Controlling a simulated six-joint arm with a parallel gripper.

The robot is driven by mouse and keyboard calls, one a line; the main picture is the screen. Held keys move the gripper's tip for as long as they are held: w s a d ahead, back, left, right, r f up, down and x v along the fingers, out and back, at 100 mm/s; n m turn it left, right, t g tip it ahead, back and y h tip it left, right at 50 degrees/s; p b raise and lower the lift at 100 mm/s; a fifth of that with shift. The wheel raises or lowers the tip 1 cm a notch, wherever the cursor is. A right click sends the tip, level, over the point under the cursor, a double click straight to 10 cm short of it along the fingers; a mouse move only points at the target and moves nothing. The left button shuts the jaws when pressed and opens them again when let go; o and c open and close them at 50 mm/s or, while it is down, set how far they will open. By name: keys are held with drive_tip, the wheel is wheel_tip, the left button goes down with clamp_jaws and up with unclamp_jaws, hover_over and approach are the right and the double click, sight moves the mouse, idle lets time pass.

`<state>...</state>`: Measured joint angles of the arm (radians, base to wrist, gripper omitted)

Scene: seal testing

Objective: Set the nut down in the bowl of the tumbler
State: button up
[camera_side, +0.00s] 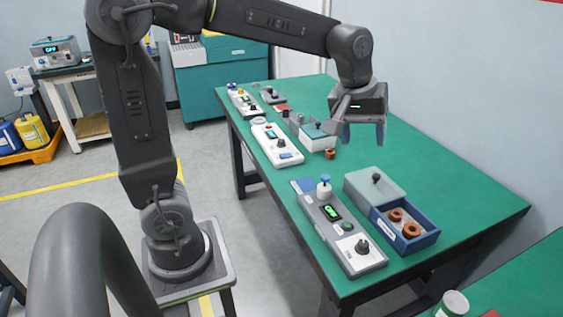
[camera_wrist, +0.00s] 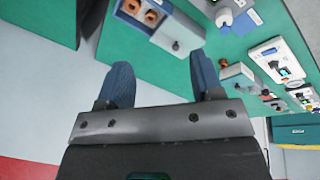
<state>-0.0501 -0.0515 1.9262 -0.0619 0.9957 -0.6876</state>
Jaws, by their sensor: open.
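My gripper (camera_side: 363,137) is open and empty, raised above the far half of the green table. In the wrist view, its two blue fingers (camera_wrist: 162,82) stand wide apart with nothing between them. Two copper-brown ring-shaped nuts (camera_side: 411,230) lie in the open part of the blue box (camera_side: 408,247), nearer the camera than my gripper. They also show at the top of the wrist view (camera_wrist: 150,17). A small brown piece (camera_side: 330,154), possibly another nut, sits beside a pale-topped box (camera_side: 318,137). I cannot tell which object is the tumbler, and no bowl is clear.
A grey control unit (camera_side: 342,233) with a green display and knobs stands left of the blue box, whose grey lid (camera_side: 375,184) has a black knob. A white unit (camera_side: 277,145) and other devices line the table's left side. The table's right side (camera_side: 440,180) is clear.

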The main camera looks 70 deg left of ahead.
drive_tip(key=s+d+f+m+t, duration=0.1)
drive_tip(key=s+m, duration=0.7)
drive_tip(key=s, duration=0.9)
drive_tip(key=shift+f+m+t, duration=0.4)
drive_tip(key=shift+t, duration=0.3)
idle(0.4)
